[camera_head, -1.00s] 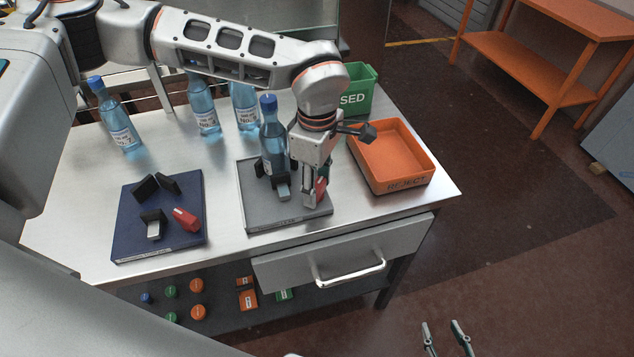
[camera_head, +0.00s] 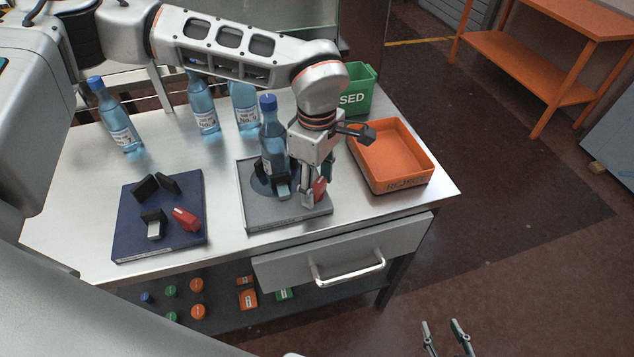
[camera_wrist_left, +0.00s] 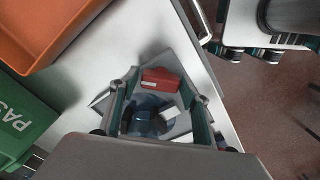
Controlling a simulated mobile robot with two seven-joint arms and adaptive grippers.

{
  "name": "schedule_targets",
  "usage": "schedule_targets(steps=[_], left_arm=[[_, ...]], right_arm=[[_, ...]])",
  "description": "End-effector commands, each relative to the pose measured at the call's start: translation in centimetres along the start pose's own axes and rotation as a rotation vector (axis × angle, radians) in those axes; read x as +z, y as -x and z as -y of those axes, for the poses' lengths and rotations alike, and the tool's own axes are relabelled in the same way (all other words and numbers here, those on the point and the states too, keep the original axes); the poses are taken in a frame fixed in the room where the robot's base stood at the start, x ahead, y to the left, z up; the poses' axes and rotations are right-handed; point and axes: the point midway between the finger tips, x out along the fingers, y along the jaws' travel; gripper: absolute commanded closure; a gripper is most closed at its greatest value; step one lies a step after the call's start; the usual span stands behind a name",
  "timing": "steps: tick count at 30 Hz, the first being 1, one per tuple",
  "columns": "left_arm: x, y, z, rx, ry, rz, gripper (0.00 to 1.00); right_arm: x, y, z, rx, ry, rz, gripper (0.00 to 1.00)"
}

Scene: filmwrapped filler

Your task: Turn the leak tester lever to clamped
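A grey plate fixture (camera_head: 252,215) stands near the bench's front edge, its front label too small to read. A blue bottle with a dark blue cap (camera_head: 270,138) stands upright on it among black and grey jaws (camera_head: 283,188). Its red lever (camera_head: 320,189) is at the plate's right side. My left gripper (camera_head: 316,187) is low over that side, fingers apart on either side of the lever. In the left wrist view the lever (camera_wrist_left: 160,80) shows between the spread fingers (camera_wrist_left: 160,110); contact is unclear. My right gripper (camera_head: 446,338) is open and empty at the bottom.
A dark blue plate (camera_head: 130,225) with black jaws and another red lever (camera_head: 185,219) lies to the left. Several bottles (camera_head: 117,122) stand behind. An orange reject tray (camera_head: 421,167) and green bin (camera_head: 360,88) are right and behind. A drawer (camera_head: 345,250) is below.

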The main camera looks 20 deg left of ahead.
Motion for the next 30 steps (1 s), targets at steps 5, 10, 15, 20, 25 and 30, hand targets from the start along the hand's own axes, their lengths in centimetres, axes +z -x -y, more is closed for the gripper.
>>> schedule_targets(steps=[5,10,15,20,25,30], left_arm=[[0.0,0.2,0.0,-0.001,0.001,0.0,0.53],[0.0,2.4,-0.1,0.002,0.001,0.0,0.53],[0.0,5.9,-0.1,0.004,0.0,-0.001,0.53],[0.0,8.9,-0.1,0.003,0.0,-0.001,0.53],[0.0,11.1,-0.1,0.003,0.0,0.0,0.53],[0.0,12.0,0.0,-0.001,0.0,0.0,0.53]], right_arm=[[0.1,0.0,-0.1,0.001,0.003,0.003,0.6],[0.1,0.0,-0.1,0.0,0.002,0.002,0.6],[0.1,0.0,0.0,0.0,0.001,0.001,0.6],[0.0,0.0,0.0,0.0,0.001,0.001,0.6],[0.0,0.0,0.0,0.0,0.0,0.0,0.6],[0.0,0.0,0.0,0.0,0.0,0.0,0.6]])
